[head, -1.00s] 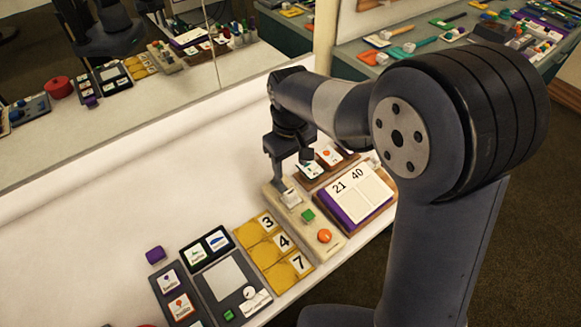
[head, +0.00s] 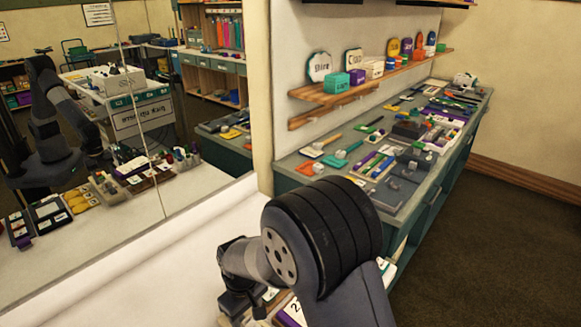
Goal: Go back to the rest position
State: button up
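My gripper (head: 238,303) is low in the head view, over the white table (head: 165,270). My own arm covers much of the area beside it. Its fingertips are not clear, so I cannot tell whether it is open or shut, or whether it holds anything. Parts of a board and a white card (head: 296,312) show beside and below my arm at the bottom edge. Most of the table's items are outside the picture.
A mirror (head: 120,150) stands behind the table and reflects my arm and the props. A green counter (head: 440,195) with many tools and trays runs along the wall at right. A wooden shelf (head: 350,93) holds signs and boxes. Dark floor (head: 500,250) is clear at right.

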jog(key=shift+r+p, duration=0.7)
jog(key=shift+r, duration=0.85)
